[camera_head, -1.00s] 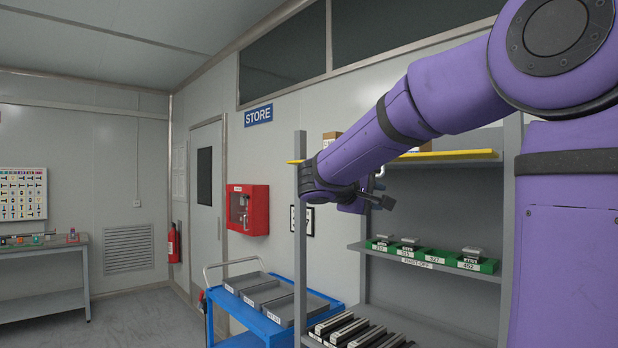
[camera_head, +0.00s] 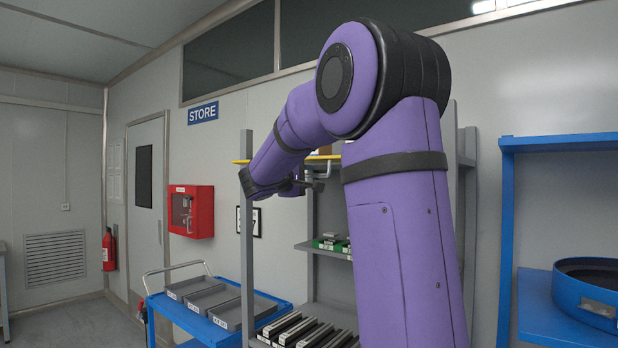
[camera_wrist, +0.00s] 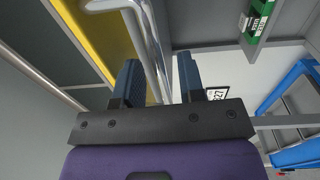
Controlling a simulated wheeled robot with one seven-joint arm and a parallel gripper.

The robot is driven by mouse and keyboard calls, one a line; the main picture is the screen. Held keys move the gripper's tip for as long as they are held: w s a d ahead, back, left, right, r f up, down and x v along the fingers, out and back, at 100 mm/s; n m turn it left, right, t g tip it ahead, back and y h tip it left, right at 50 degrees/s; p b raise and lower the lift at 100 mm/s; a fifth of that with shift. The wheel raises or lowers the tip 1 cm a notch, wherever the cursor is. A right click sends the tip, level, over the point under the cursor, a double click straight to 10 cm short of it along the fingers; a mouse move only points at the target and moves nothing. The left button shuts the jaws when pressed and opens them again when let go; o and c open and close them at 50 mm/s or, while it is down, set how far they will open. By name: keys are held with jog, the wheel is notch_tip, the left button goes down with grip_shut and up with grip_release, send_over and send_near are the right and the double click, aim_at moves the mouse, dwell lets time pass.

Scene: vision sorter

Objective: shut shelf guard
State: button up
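The yellow shelf guard (camera_head: 242,161) shows in the head view as a thin, roughly level yellow edge high on the grey rack, partly hidden behind my arm. In the wrist view its yellow face (camera_wrist: 88,38) fills the upper left. A shiny metal handle bar (camera_wrist: 154,42) runs beside that face and passes between my fingers. My gripper (camera_wrist: 160,80) is open, with a finger on each side of the bar. I cannot tell whether either finger touches it. In the head view my gripper (camera_head: 308,184) is small, just below the guard's level.
The grey rack (camera_head: 246,230) holds green trays (camera_head: 330,245) on a middle shelf and dark bars lower down. A blue cart (camera_head: 180,318) with grey bins stands to its left. A blue shelf unit (camera_head: 508,230) with a round blue bowl (camera_head: 580,300) stands at right.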

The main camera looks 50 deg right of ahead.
jog(key=shift+d, duration=0.65)
grip_shut()
